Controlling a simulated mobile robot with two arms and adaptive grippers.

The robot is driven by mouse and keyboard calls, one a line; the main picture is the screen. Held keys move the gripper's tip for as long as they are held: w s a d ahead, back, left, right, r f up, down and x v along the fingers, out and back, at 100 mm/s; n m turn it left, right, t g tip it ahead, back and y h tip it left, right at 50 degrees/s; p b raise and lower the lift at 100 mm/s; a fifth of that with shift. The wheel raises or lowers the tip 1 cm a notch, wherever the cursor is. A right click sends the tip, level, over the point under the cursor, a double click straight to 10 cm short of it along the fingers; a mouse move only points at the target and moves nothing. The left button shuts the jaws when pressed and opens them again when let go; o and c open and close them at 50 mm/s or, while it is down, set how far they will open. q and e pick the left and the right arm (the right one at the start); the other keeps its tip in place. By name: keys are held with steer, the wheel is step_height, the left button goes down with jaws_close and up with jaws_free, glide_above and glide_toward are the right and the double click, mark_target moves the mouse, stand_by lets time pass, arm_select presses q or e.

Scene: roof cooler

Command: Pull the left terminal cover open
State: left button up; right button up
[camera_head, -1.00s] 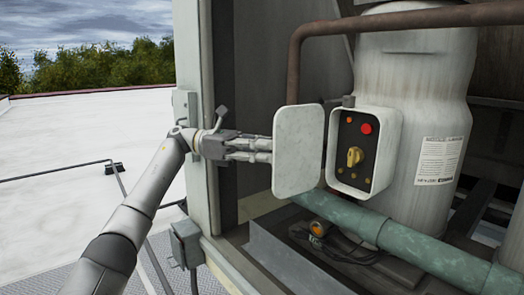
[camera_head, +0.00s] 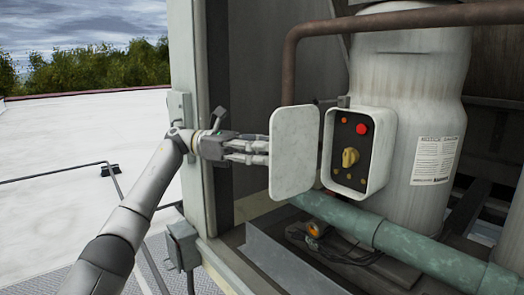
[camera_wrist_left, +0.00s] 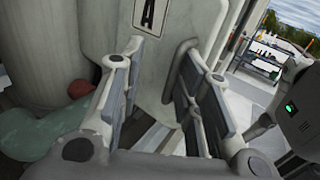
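The left terminal cover (camera_head: 295,151) is a pale rounded panel. It stands swung out at the left of the terminal box (camera_head: 360,152), whose dark face with a red button and a yellow knob is exposed. My left gripper (camera_head: 264,152) is at the cover's left edge in the head view, its fingertips meeting or passing behind that edge; I cannot tell if they touch it. My right gripper is not in view.
A rusty pipe (camera_head: 290,72) runs down behind the cover and across above the box. A green pipe (camera_head: 400,245) crosses below. The tank (camera_head: 412,75) stands behind the box. The cabinet's post (camera_head: 196,120) is beside my left wrist. Open roof lies at left.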

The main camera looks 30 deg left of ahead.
arm_select(q)
steer(key=shift+r, duration=0.45)
steer(key=v, duration=1.2)
steer(key=shift+f, duration=0.4)
